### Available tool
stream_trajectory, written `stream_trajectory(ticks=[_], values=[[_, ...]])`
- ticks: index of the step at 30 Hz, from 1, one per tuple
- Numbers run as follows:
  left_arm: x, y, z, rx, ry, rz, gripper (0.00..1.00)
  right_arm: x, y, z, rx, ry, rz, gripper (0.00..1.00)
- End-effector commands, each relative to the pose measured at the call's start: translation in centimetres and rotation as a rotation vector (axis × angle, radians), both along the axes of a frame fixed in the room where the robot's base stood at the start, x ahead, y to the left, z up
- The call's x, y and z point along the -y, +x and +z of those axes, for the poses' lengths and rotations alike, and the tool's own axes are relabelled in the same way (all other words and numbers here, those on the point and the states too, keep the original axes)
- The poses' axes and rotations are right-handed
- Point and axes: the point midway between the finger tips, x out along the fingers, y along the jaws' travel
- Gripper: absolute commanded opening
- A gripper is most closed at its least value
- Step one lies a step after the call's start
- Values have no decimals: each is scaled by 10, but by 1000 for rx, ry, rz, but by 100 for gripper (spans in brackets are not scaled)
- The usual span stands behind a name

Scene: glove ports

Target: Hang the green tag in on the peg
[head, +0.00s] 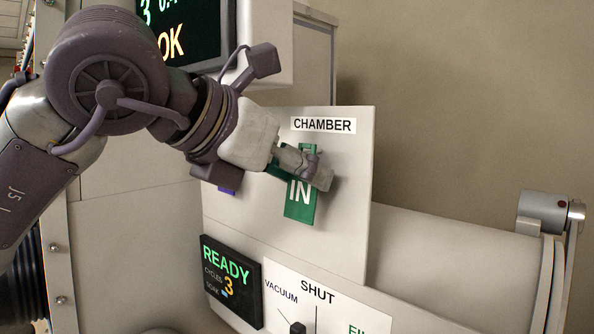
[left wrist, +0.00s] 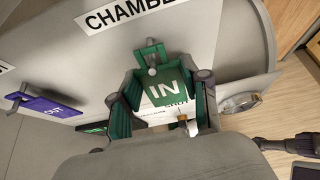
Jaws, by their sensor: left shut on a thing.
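The green IN tag (head: 300,207) is upright in front of the white panel under the CHAMBER label. My left gripper (head: 304,165) is shut on it and covers its upper middle in the head view. In the left wrist view the tag (left wrist: 168,90) sits between the fingers of my left gripper (left wrist: 160,92), with its looped top towards the panel. A small round grey end, seemingly the peg (left wrist: 152,71), shows at the base of the loop. I cannot tell whether the loop is around the peg or only in front of it. My right gripper is not in view.
A purple OUT tag (left wrist: 52,106) hangs on the panel to the left. The CHAMBER label (head: 323,125) is just above. A READY display (head: 231,281) and a SHUT dial (head: 298,328) are below. A cylindrical chamber (head: 455,260) extends to the right.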

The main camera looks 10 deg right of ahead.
Motion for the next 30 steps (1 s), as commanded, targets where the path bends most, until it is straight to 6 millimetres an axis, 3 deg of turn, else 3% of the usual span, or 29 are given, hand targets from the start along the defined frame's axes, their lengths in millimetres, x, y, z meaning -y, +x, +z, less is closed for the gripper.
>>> stream_trajectory(ticks=[10, 11, 16, 25, 30], values=[[0, 0, 0, -1, 1, 0, 9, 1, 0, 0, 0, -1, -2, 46], [0, 0, 0, -1, 1, 0, 49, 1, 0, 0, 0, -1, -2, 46], [0, 0, 0, -1, 1, 0, 75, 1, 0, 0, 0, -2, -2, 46], [-1, 0, 0, -1, 1, 0, 75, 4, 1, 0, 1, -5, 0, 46], [-12, -8, 9, 1, -3, 1, 75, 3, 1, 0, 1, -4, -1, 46]])
